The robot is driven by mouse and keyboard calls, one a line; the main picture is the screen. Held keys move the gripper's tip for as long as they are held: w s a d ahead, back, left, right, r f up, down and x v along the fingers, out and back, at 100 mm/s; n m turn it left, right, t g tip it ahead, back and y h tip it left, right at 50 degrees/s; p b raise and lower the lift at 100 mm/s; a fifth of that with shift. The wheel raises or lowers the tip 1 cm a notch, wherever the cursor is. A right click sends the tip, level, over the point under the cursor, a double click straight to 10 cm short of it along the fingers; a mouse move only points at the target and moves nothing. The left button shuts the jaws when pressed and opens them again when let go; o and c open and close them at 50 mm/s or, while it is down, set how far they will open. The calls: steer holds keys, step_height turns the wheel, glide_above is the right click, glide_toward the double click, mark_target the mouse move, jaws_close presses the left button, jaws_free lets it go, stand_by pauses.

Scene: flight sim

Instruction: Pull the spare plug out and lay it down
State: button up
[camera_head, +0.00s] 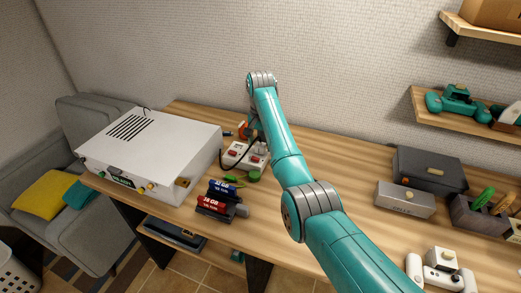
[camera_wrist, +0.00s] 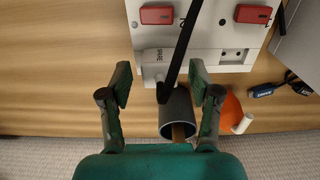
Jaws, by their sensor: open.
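The spare plug (camera_wrist: 155,66) is white with "SPARE" lettering and sits at the lower left of a white socket block (camera_wrist: 232,38) with red switches in the wrist view. A black cable (camera_wrist: 187,35) crosses in front of it. My gripper (camera_wrist: 160,82) is open, with one finger on each side of the plug and clear of it. In the head view the socket block (camera_head: 232,160) is on the bench, partly behind my arm, which hides most of my gripper.
A dark grey cup-like holder (camera_wrist: 168,122) stands close below the plug, between my fingers. An orange object (camera_wrist: 231,112) is to its right. Bench right of my arm is partly clear.

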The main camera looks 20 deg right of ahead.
mark_target(260, 144)
steer(key=shift+f, duration=0.7)
stand_by(0.5)
jaws_close()
steer(key=shift+r, duration=0.15)
steer(key=shift+r, duration=2.85)
